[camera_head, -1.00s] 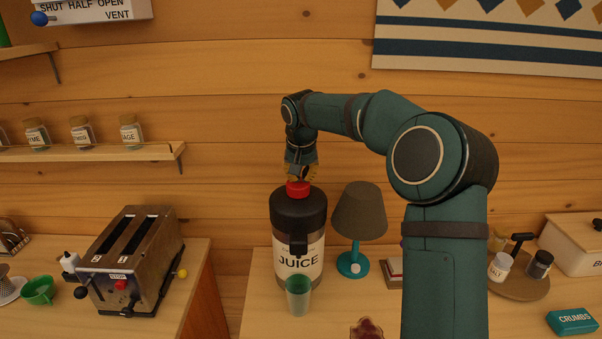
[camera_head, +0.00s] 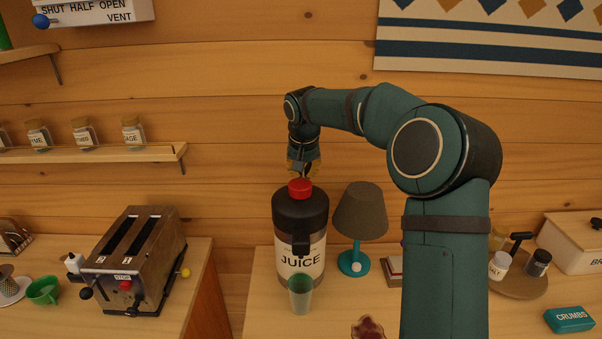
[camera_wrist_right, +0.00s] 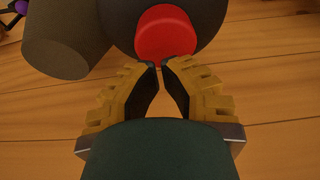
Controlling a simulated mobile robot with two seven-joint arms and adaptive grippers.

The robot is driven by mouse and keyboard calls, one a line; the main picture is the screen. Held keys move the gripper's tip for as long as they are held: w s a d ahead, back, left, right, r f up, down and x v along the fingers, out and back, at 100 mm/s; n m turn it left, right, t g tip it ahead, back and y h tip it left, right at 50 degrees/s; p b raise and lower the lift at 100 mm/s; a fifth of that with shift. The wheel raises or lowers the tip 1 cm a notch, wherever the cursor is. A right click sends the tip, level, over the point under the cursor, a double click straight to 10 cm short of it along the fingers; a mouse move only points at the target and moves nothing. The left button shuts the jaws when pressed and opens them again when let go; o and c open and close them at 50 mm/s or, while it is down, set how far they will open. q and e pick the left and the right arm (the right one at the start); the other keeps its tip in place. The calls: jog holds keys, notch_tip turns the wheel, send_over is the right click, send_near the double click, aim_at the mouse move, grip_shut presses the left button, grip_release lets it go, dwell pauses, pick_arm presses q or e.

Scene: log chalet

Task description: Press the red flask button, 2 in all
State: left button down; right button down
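The red flask button (camera_head: 300,188) sits on top of a dark-lidded flask (camera_head: 301,222) labelled JUICE, which stands upright on the counter. My right gripper (camera_head: 303,175) points down just above the button; in the head view I cannot tell any gap exactly. In the right wrist view its fingertips (camera_wrist_right: 159,64) are drawn together with only a sliver between them and hold nothing. There the red button (camera_wrist_right: 166,33) shows just beyond the tips. A clear greenish cup (camera_head: 300,295) stands in front of the flask, below its spout. My left gripper is not in view.
A lamp (camera_head: 360,212) stands close to the flask's right. Salt and pepper shakers on a round tray (camera_head: 519,285) and a CRUMBS box (camera_head: 570,320) are at right.

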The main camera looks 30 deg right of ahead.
aim_at(304, 189)
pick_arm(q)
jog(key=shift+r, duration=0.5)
pick_arm(e)
jog(key=v, duration=1)
jog(key=shift+r, duration=0.15)
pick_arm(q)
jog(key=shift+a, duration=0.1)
